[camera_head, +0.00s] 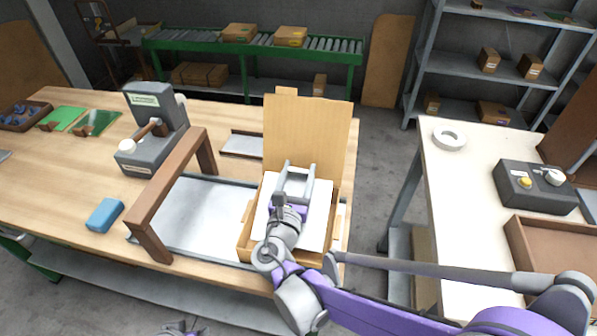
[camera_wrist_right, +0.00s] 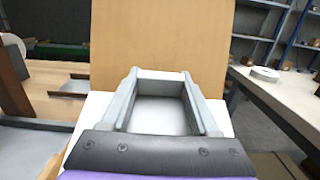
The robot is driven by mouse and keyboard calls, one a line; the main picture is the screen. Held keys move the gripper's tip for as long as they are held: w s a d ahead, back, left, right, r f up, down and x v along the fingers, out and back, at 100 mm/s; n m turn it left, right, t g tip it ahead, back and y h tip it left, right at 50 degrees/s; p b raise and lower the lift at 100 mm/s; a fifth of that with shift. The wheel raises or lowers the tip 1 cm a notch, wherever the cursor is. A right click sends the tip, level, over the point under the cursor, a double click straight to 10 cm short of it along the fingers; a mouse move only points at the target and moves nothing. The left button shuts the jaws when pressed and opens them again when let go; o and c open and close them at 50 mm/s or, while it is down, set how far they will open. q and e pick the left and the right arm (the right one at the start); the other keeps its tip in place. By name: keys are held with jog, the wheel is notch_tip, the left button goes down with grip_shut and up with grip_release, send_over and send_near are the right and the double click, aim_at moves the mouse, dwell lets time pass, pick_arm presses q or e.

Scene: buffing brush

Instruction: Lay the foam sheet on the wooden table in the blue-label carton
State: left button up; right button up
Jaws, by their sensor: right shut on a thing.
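The white foam sheet (camera_head: 320,210) lies nearly flat at the opening of the cardboard carton (camera_head: 246,243) on the wooden table (camera_head: 60,185). The carton's tall flap (camera_head: 307,130) stands up at the back. I see no blue label on the carton from here. My right gripper (camera_head: 297,168) is over the sheet, pointing toward the flap, and is shut on the sheet. The wrist view shows the gripper (camera_wrist_right: 160,76) with the white sheet (camera_wrist_right: 215,112) under and around its fingers. How deep the sheet sits is hidden by my arm.
A brown wooden arch (camera_head: 150,215) stands over a grey metal plate (camera_head: 195,215) left of the carton. A blue block (camera_head: 104,215) and a grey machine (camera_head: 150,150) are further left. A white table (camera_head: 455,190) stands to the right across a gap.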

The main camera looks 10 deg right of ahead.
jog(key=shift+f+b, duration=0.35)
jog(key=shift+f, duration=0.25)
jog(key=o, duration=1.3)
jog(key=shift+r, duration=0.15)
